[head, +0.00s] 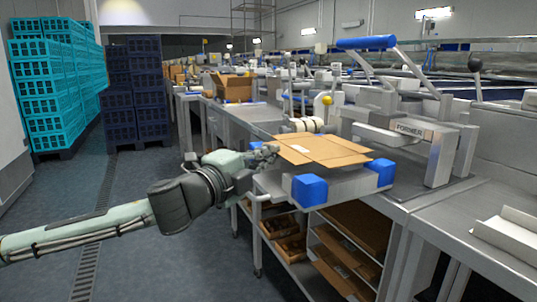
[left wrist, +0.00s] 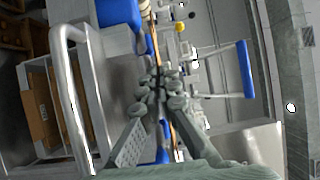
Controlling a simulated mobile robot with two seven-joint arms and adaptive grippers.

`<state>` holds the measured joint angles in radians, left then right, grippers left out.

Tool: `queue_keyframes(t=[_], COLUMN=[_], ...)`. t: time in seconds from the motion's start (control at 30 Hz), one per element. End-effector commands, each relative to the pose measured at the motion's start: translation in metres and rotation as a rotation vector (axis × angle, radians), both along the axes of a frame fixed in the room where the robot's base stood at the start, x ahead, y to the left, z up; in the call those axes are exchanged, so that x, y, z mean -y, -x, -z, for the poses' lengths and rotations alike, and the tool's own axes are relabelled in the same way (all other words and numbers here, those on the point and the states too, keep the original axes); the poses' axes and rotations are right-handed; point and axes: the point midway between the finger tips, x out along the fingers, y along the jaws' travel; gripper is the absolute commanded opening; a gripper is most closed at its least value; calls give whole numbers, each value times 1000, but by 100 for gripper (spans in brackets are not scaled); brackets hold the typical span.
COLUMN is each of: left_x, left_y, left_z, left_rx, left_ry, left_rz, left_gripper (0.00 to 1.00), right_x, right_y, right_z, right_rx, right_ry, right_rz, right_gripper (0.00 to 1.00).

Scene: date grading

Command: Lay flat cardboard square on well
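The flat tan cardboard square (head: 325,150) lies roughly level above the former's well, which has blue corner blocks (head: 309,190). Its crease lines show. My left gripper (head: 268,152) is shut on its left edge. In the left wrist view the fingers (left wrist: 162,92) pinch the cardboard (left wrist: 186,128), seen nearly edge-on as a thin brown strip. The well's opening is hidden under the cardboard; I cannot tell whether the cardboard touches the blocks. My right gripper is not in view.
The former (head: 412,130) stands behind the well, with a blue-handled lever (head: 366,42) raised above it. A metal rail (left wrist: 72,95) runs close beside my left gripper. Shelves below hold cardboard (head: 345,270). White sheets (head: 507,232) lie on the bench at right.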

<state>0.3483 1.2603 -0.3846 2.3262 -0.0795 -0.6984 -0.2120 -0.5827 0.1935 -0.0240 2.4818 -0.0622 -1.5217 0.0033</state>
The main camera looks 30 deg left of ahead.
Motion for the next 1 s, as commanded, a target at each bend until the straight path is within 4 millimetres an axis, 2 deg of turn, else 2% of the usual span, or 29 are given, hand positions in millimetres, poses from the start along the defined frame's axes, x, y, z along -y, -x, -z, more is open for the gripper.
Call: queue_keyframes(t=[1.0], left_x=[0], left_y=[1], left_z=[8], left_rx=[1], left_ry=[0], left_rz=[0], left_gripper=[0], right_x=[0], right_y=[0], right_z=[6], right_rx=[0], right_ry=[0], right_rz=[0], right_gripper=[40])
